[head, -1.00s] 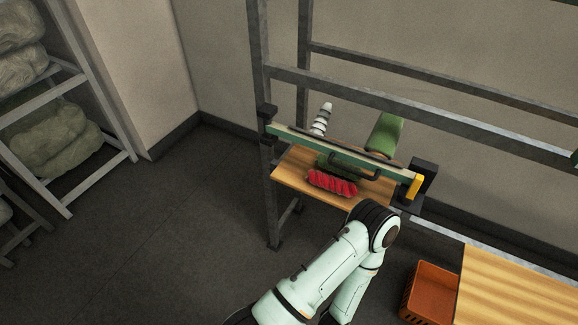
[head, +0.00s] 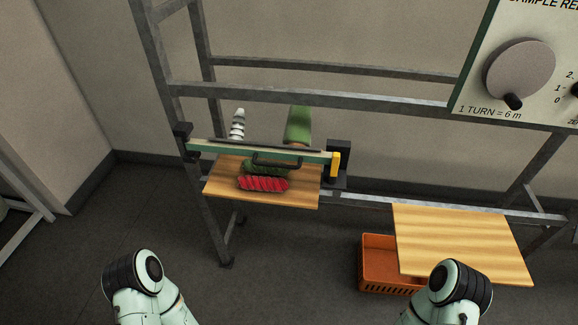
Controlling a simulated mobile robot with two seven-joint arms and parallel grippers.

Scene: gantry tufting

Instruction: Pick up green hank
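The green hank (head: 256,170) is a dark green twisted bundle on the left wooden shelf (head: 222,183). It lies just behind a red hank (head: 263,184), and a black handle (head: 277,163) on the green crossbar (head: 215,146) hides part of it. I cannot tell whether the two hanks touch. Only the upper links of my two arms show, at the bottom left and bottom right of the head view. Neither of my grippers is in view.
A white-and-grey cone (head: 238,124) and a green cone (head: 299,124) stand behind the crossbar. A grey metal frame (head: 330,99) surrounds the shelf. An orange crate (head: 375,262) sits by a bare wooden board (head: 455,240) at right. A dial panel (head: 480,105) hangs upper right.

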